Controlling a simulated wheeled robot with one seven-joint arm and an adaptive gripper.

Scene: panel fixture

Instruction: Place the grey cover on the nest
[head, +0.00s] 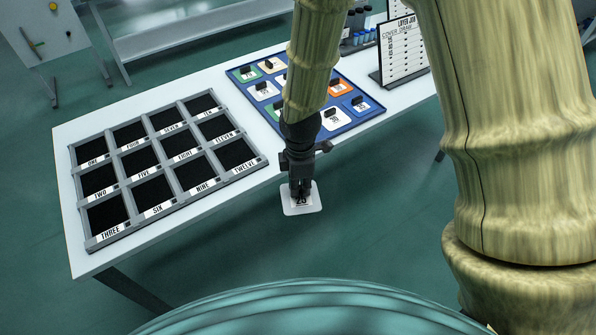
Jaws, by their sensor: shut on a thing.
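My gripper (300,190) is shut on a pale grey-white square cover (304,208) with dark print on its face, partly hidden by the fingers. In the picture the cover shows against the green floor, just off the table's front edge. The grey nest frame (172,202) lies on the table to the left of my gripper. Its dark square compartments carry word labels from ONE to TWELVE, and all look empty. My gripper and the cover are apart from the frame, right of the compartment labelled TWELVE (237,156).
A blue tray (358,123) with several coloured, knobbed covers stands on the white table (80,258), partly behind my arm. A strip of table front of the frame is bare.

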